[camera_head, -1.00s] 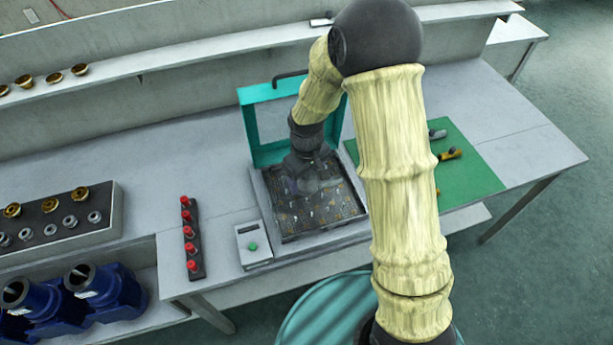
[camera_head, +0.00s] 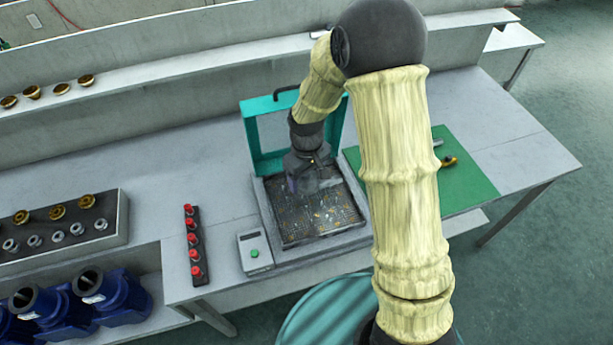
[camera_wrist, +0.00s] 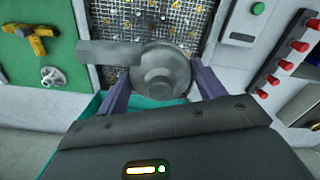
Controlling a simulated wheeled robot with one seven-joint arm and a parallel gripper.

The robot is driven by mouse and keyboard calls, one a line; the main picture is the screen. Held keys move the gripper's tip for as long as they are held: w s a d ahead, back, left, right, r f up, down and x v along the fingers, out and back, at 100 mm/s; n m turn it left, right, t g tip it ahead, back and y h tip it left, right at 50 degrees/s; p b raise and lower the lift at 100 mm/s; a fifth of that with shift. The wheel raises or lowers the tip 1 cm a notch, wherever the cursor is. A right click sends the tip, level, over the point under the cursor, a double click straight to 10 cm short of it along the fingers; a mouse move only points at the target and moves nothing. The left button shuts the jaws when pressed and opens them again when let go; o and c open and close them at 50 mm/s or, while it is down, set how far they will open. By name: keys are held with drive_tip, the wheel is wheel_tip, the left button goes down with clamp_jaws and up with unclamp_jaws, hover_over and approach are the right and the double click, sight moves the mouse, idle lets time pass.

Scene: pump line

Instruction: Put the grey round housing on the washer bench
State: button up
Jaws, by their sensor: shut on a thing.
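The grey round housing (camera_wrist: 160,72) sits between the two fingers of my gripper (camera_wrist: 163,86) in the wrist view. A flat grey bar-like piece shows at its left, and I cannot tell whether it belongs to the housing. My gripper (camera_head: 316,180) is shut on the housing over the mesh floor of the washer (camera_head: 275,215), whose teal lid (camera_head: 262,130) stands open behind. In the head view the housing is mostly hidden by my gripper. I cannot tell how far it is above the mesh. The washer stands on the grey washer bench (camera_head: 200,165).
A control box with a green button (camera_head: 254,252) and a strip of red knobs (camera_head: 194,245) are left of the washer. A green mat (camera_head: 470,185) with a yellow tool (camera_head: 449,161) is at right. Blue pumps (camera_head: 115,295) and a fittings tray (camera_head: 123,215) are far left.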

drive_tip(key=shift+r, duration=0.35)
drive_tip(key=d+f+m, duration=0.2)
drive_tip(key=d+f, duration=0.1)
drive_tip(key=d, duration=0.1)
drive_tip(key=w+d+f+m, duration=0.1)
drive_tip(key=d+f+m, duration=0.2)
drive_tip(key=d, duration=0.2)
drive_tip(key=w+d+f+m, duration=0.1)
drive_tip(key=d+f+m, duration=0.1)
drive_tip(key=d+f, duration=0.1)
drive_tip(key=shift+w+d+f, duration=0.1)
drive_tip(key=shift+w+d, duration=0.15)
drive_tip(key=shift+d, duration=0.5)
drive_tip(key=shift+a, duration=0.1)
